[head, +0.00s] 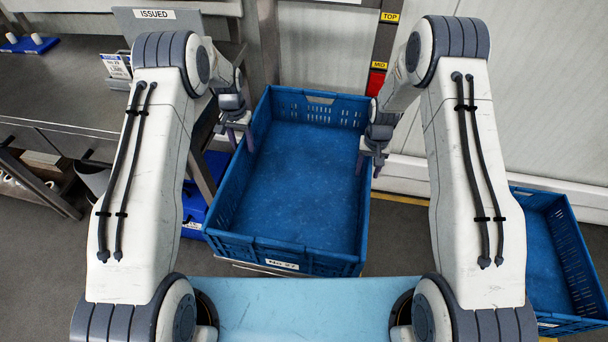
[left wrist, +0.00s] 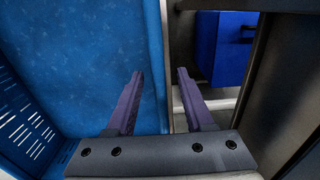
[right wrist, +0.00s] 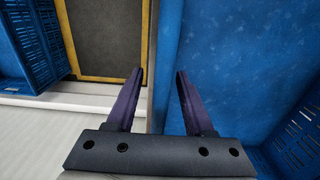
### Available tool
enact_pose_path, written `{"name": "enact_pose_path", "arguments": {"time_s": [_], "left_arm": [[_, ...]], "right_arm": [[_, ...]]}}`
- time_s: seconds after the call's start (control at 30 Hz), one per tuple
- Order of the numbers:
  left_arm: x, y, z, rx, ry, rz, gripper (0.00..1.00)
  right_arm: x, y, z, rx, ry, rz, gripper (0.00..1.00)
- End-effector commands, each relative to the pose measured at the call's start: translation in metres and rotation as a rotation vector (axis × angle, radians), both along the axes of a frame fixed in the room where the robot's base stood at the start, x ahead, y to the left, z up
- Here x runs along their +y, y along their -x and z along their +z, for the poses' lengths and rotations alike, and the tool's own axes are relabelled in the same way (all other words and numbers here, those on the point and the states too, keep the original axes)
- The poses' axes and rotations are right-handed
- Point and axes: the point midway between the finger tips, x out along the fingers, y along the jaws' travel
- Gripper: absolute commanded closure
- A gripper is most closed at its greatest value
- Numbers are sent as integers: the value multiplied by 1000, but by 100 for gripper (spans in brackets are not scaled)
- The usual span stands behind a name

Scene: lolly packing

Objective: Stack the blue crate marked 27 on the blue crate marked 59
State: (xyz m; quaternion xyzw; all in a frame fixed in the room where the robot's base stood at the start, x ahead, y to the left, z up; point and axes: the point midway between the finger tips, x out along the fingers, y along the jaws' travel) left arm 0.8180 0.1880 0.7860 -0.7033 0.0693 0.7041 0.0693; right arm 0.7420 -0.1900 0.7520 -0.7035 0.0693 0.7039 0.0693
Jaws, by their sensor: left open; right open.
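The blue crate marked No 27 (head: 335,262) stands empty and upright between my arms in the head view. My left gripper (head: 240,140) is open at its left side wall. In the left wrist view its fingers (left wrist: 156,95) lie on either side of that wall's rim, one over the inside and one outside. My right gripper (head: 368,168) is open at the right side wall, its fingers (right wrist: 160,95) likewise on either side of the rim. Another blue crate (head: 556,320) sits lower at the right; its label is too small to read.
A smaller blue box (head: 193,212) is low beside the crate's left side. A pale wall panel (head: 540,100) rises behind. Yellow floor tape (right wrist: 105,78) borders a dark area at the right.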

Motion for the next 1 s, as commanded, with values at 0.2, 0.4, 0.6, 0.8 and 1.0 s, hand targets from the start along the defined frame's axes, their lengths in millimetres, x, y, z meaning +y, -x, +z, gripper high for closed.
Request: {"name": "enact_pose_path", "arguments": {"time_s": [0.2, 0.4, 0.6, 0.8, 1.0], "left_arm": [[0, 0, -26, 0, 0, 0, 48], [0, 0, -32, -1, 0, 0, 48], [0, 0, -32, -1, 0, 0, 48], [0, 0, -32, -1, 0, 0, 100], [0, 0, -32, -1, 0, 0, 100]], "right_arm": [[0, 0, -26, 1, 0, 0, 48], [0, 0, -32, -1, 0, 0, 48], [0, 0, -32, -1, 0, 0, 48], [0, 0, -32, -1, 0, 0, 100], [0, 0, -32, 0, 0, 0, 100]]}}
